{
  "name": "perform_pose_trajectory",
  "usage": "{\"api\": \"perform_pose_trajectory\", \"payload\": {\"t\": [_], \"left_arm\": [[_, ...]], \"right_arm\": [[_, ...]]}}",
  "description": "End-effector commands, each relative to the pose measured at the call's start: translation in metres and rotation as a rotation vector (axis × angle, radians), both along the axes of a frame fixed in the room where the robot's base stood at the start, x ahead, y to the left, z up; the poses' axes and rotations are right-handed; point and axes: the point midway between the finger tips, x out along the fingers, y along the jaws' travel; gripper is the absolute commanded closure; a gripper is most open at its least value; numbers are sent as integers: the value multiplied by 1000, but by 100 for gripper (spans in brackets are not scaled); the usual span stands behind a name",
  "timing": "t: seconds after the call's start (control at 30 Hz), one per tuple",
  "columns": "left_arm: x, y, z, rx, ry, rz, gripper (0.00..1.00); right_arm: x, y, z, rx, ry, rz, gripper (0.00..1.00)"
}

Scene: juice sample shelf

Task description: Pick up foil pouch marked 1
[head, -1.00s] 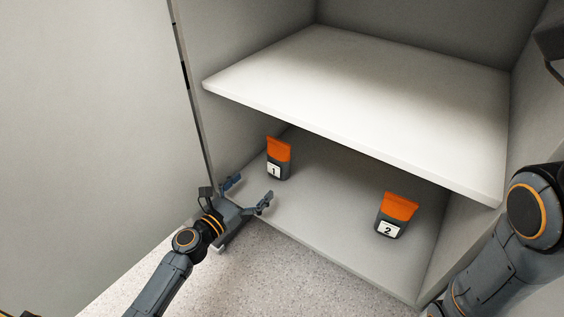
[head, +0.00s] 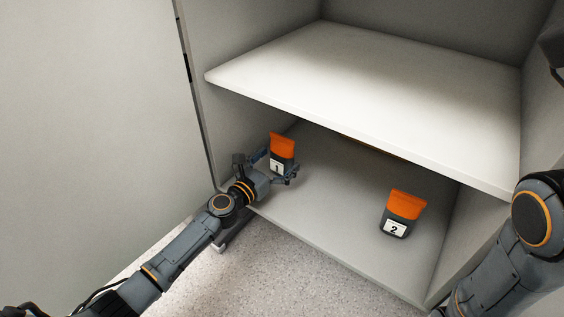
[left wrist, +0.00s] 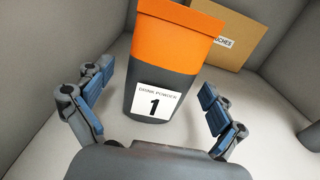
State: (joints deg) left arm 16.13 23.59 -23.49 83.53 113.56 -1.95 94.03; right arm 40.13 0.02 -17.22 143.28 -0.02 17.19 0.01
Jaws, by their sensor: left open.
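The foil pouch marked 1 (head: 281,152) stands upright on the lower shelf, grey with an orange top and a white label. It also shows large in the left wrist view (left wrist: 168,70), its label facing the camera. My left gripper (head: 278,168) is open, with its fingers at either side of the pouch's front; in the left wrist view the fingers (left wrist: 155,105) show gaps to the pouch. The pouch marked 2 (head: 403,212) stands farther right on the same shelf. My right arm shows at the right edge, but its gripper is out of view.
The upper shelf board (head: 370,95) is empty and overhangs the lower shelf (head: 335,210). A cardboard box (left wrist: 262,32) with a label stands behind the pouch. The cabinet's left wall is close to my left gripper. The shelf between the pouches is clear.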

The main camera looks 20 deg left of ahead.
Motion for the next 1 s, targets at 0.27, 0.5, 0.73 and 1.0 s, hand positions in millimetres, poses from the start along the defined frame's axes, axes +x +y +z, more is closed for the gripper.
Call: {"api": "perform_pose_trajectory", "payload": {"t": [0.27, 0.5, 0.73, 1.0], "left_arm": [[0, 0, 0, 0, 0, 0, 44], [0, 0, 1, -1, -2, -1, 73], [0, 0, 5, -1, -2, 0, 73], [0, 0, 33, 0, -3, 0, 73]], "right_arm": [[0, 0, 0, 0, 0, 0, 100], [0, 0, 0, 0, 0, 0, 100], [0, 0, 4, 0, 0, 0, 100], [1, 0, 30, 0, 1, -1, 100]]}}
